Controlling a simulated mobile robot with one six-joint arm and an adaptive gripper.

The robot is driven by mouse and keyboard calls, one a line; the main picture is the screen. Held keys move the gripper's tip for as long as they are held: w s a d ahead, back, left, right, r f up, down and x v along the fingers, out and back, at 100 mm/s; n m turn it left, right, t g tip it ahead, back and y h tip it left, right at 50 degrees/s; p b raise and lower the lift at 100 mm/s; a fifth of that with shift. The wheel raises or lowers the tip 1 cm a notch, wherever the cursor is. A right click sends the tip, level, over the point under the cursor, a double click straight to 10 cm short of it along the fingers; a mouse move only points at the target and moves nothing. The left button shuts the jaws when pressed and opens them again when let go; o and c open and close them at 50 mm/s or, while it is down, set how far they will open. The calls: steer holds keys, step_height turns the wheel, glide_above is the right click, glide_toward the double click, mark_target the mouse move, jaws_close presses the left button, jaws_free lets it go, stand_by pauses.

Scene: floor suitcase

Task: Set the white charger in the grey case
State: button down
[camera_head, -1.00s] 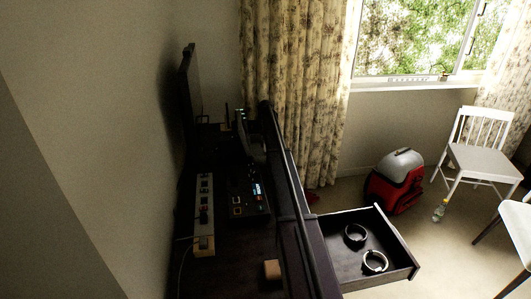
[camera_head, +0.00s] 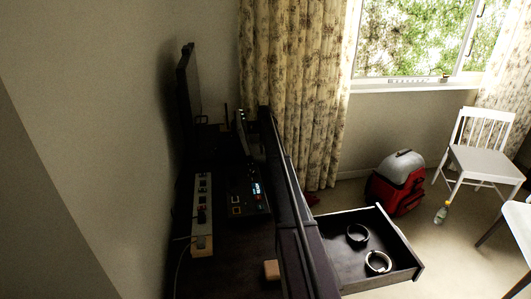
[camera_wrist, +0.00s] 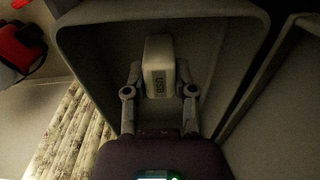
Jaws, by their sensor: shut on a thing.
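The charger shows against the dark inside of the case. I cannot tell whether it touches the bottom. I cannot make out my gripper or the charger in the head view.
A grey panel (camera_wrist: 288,95) stands beside the case at right in the wrist view. In the head view, a red and grey bag-like object (camera_head: 400,182) and a bottle (camera_head: 442,212) are on the floor near a white chair (camera_head: 485,155). An open drawer (camera_head: 340,268) juts from the dark cabinet.

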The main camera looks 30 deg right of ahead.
steer(key=shift+f, duration=0.2)
steer(key=shift+c, duration=2.2)
jaws_free()
steer(key=shift+r, duration=0.1)
steer(key=shift+r, duration=0.1)
step_height(320, 180, up, 12)
steer(key=p, duration=1.2)
steer(key=shift+a, duration=0.1)
